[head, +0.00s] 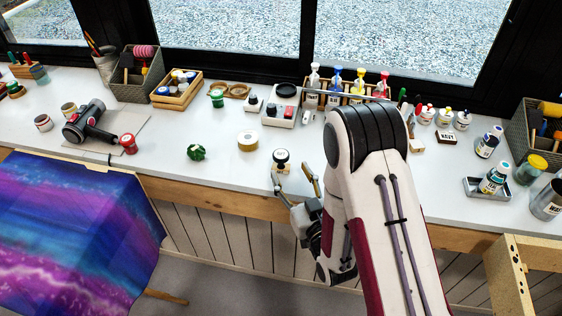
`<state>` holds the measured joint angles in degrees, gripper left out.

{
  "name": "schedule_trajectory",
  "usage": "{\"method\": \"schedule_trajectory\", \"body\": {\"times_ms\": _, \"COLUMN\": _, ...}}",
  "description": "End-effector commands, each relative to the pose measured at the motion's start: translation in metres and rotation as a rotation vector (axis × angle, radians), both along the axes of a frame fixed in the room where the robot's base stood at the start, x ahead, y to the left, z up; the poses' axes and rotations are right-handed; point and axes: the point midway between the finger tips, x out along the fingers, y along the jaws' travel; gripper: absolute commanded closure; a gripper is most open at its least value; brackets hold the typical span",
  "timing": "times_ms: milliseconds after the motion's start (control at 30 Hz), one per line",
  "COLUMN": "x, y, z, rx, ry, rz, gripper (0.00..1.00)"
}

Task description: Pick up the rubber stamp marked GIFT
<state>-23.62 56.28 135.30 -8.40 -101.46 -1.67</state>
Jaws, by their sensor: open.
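Another small dark-handled, pale-based item (416,145) stands to the right, beyond my arm.
A digital scale (280,114) and a wooden rack of bottles (350,93) stand behind. My arm hides part of the table at right. The table's wooden front edge (210,199) is near.

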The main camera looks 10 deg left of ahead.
Motion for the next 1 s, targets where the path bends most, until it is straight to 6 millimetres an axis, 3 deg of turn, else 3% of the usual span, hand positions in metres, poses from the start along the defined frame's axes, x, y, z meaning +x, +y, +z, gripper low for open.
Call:
{"method": "schedule_trajectory", "body": {"times_ms": 567, "x": 0.009, "y": 0.006, "z": 0.002, "rx": 0.001, "ry": -0.002, "rz": 0.000, "gripper": 0.48}}
{"method": "schedule_trajectory", "body": {"times_ms": 1000, "x": 0.042, "y": 0.030, "z": 0.010, "rx": 0.000, "ry": -0.002, "rz": 0.000, "gripper": 0.48}}
